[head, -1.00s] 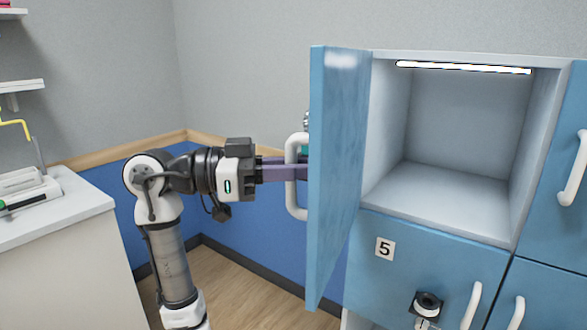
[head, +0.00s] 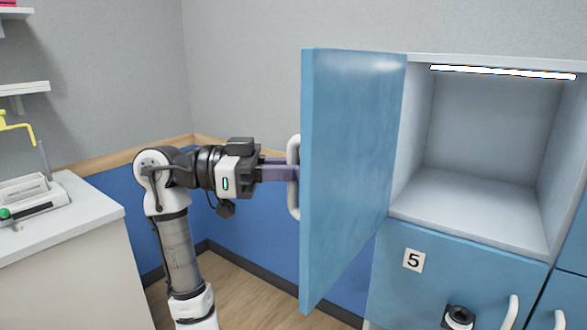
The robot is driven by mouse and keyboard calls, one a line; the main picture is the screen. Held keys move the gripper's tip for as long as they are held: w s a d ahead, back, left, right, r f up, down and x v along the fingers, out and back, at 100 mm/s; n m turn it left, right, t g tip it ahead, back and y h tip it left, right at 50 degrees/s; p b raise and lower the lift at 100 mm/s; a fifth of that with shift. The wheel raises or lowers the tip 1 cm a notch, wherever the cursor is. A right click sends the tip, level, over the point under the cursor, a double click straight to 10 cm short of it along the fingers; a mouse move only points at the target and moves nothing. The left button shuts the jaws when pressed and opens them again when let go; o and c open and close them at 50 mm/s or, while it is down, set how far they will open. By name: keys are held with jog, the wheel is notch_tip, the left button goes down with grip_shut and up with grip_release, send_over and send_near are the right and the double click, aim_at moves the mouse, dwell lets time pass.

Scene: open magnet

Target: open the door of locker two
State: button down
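A blue locker door (head: 350,180) stands wide open, hinged on the left side of the lit upper compartment (head: 480,190). Its number is not visible. Its white handle (head: 293,150) is on the door's far face, showing past the left edge. My gripper (head: 290,170) comes from the left at the handle, with its purple fingers reaching to it and their tips partly hidden behind the door edge. I cannot tell whether the fingers close on the handle. The compartment looks empty.
More closed doors are at the right. A white counter (head: 60,225) stands at the left. Wooden floor (head: 245,285) shows between.

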dwell(0.3)
jog(key=c, duration=1.4)
grip_release()
jog(key=shift+c, duration=0.2)
jog(key=w+a+b, duration=0.1)
jog(key=a+b, duration=0.1)
jog(key=a, duration=1.2)
jog(key=shift+w, duration=0.2)
